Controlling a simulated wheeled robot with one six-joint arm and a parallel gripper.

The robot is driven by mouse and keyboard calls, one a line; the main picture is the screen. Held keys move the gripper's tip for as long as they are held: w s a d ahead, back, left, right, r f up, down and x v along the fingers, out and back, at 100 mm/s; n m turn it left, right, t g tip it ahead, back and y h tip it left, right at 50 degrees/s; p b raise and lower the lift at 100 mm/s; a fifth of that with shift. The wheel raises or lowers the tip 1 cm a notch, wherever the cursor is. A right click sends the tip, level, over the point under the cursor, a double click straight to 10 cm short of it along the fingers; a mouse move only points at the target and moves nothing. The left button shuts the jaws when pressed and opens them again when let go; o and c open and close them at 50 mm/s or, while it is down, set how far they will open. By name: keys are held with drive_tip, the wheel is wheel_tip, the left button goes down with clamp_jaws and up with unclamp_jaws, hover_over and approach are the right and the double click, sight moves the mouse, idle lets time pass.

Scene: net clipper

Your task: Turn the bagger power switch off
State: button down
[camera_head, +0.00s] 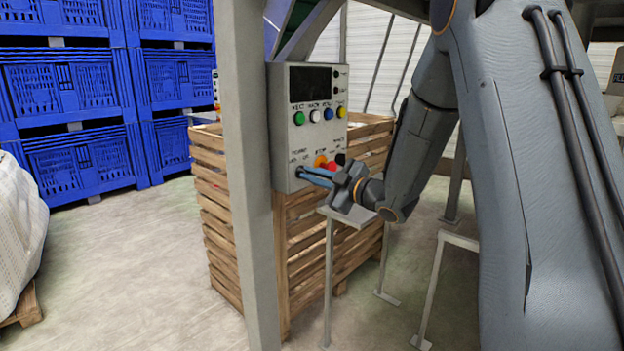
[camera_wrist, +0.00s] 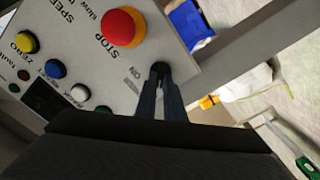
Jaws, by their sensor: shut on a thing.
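The grey bagger control box (camera_head: 296,138) is fixed to a grey post, its panel facing my arm. The black power switch (camera_wrist: 160,66) is at the panel's lower left corner, with an ON label beside it in the wrist view. My gripper (camera_head: 303,172) reaches the panel from the right. Its two fingers (camera_wrist: 160,76) are shut on the switch knob and hide most of it. I cannot tell which way the knob points.
The red stop button (camera_wrist: 122,27) sits close beside the switch. Green (camera_head: 299,118), white, blue and yellow buttons are higher on the panel. A slatted wooden crate (camera_head: 228,220) stands behind the post. Blue bins (camera_head: 75,90) are stacked at the left.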

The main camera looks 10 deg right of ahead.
idle(0.3)
drive_tip(key=c, duration=1.9)
unclamp_jaws()
drive_tip(key=shift+o, duration=0.2)
drive_tip(key=b+v, duration=0.1)
drive_tip(key=v, duration=0.6)
drive_tip(key=shift+s+d, duration=0.2)
drive_tip(key=shift+s, duration=0.1)
